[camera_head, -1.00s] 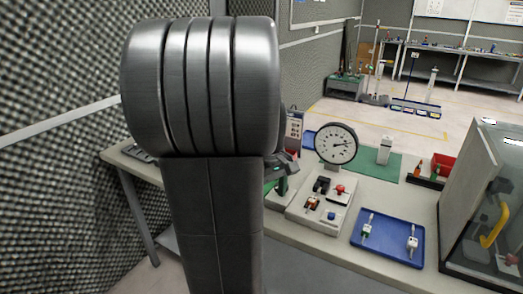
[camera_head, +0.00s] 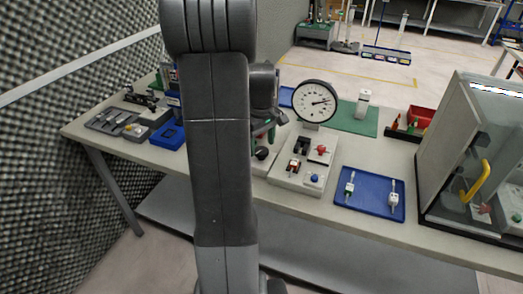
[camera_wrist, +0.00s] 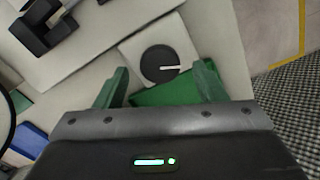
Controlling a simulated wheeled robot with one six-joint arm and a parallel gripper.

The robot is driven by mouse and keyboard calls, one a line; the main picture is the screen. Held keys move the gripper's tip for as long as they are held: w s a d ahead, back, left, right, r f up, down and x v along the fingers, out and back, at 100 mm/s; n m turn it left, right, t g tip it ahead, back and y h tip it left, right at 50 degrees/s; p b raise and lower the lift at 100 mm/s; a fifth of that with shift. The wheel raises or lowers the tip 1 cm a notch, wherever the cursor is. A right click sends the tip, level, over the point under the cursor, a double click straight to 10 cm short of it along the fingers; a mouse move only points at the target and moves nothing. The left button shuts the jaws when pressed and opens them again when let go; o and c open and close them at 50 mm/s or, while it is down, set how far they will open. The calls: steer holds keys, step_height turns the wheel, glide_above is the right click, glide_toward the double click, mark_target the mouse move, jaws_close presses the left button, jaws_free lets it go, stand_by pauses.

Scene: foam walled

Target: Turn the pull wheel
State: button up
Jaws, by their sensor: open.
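A round black wheel with a white pointer line (camera_wrist: 155,66) sits on a square white plate in the wrist view. What looks like the same dark knob (camera_head: 261,153) shows in the head view beside my arm, left of the white switch panel. My gripper (camera_wrist: 160,85) has two green fingers spread apart with nothing held between them. The wheel lies just beyond the fingertips, between them in the picture; I see no contact. In the head view my gripper (camera_head: 265,128) is partly hidden by my arm.
The white panel (camera_head: 284,179) carries several coloured switches, with a pressure gauge (camera_head: 315,101) behind it. A blue tray (camera_head: 369,206) and a glass cabinet (camera_head: 453,150) stand to the right. A green block (camera_wrist: 160,93) lies near the wheel.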

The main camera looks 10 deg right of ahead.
mark_target(262, 150)
steer(key=shift+f, duration=1.7)
steer(key=c, duration=1)
steer(key=shift+o, duration=0.2)
steer(key=m, duration=0.4)
steer(key=shift+r+m, duration=0.1)
steer(key=shift+m, duration=2.7)
